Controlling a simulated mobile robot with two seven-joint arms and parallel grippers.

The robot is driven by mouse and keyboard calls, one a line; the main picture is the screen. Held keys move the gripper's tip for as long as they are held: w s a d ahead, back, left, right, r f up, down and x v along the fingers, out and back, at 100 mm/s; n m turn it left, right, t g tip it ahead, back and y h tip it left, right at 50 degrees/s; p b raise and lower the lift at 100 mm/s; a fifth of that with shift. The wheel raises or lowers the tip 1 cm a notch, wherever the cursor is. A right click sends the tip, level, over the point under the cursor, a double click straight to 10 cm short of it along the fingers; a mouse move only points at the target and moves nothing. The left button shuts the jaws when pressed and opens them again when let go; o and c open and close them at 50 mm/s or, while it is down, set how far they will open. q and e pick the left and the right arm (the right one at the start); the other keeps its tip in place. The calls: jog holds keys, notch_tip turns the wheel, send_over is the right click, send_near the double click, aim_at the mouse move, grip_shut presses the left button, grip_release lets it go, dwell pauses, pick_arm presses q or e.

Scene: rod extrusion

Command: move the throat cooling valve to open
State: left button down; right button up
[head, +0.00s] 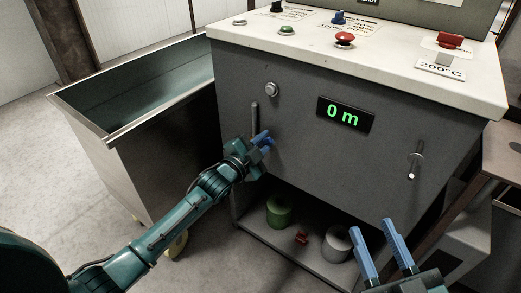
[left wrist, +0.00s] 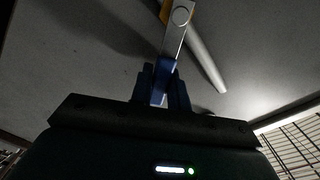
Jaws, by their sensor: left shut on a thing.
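The throat cooling valve shows in the left wrist view as a flat silver lever (left wrist: 173,42) with a round pivot at its upper end and a bit of yellow beside it. Its lower end lies between the blue fingers of my left gripper (left wrist: 164,88), which is shut on it. In the head view my left gripper (head: 264,139) is at the grey cabinet front, beside a vertical grey pipe (head: 254,116); it hides most of the valve there. My right gripper (head: 384,249) is open and empty at the lower right, apart from the cabinet.
Buttons line the top. A metal trough (head: 100,140) stands left.

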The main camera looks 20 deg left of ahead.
aim_at(262, 124)
pick_arm(q)
jog(key=shift+a+r, duration=0.1)
dwell(0.3)
jog(key=shift+w+a+r+n+p, duration=0.1)
jog(key=shift+a+r+n+p, duration=0.1)
jog(key=shift+n+p, duration=0.35)
jog(key=shift+w+a+r+n+p, duration=0.1)
jog(key=shift+a+r+n+p, duration=0.15)
jog(key=shift+n, duration=0.4)
jog(key=shift+a+r+n+p, duration=0.15)
jog(key=shift+r+n+p, duration=0.05)
jog(key=shift+n+p, duration=0.2)
jog(key=shift+w+a+r+n, duration=0.1)
jog(key=shift+a+n, duration=0.15)
jog(key=shift+n, duration=0.35)
jog(key=shift+p, duration=0.3)
jog(key=shift+w+a+r+n+p, duration=0.1)
jog(key=shift+a+r+n+p, duration=0.15)
jog(key=shift+n, duration=0.25)
jog(key=shift+w+a+n, duration=0.1)
jog(key=shift+a+n, duration=0.15)
jog(key=shift+n, duration=0.25)
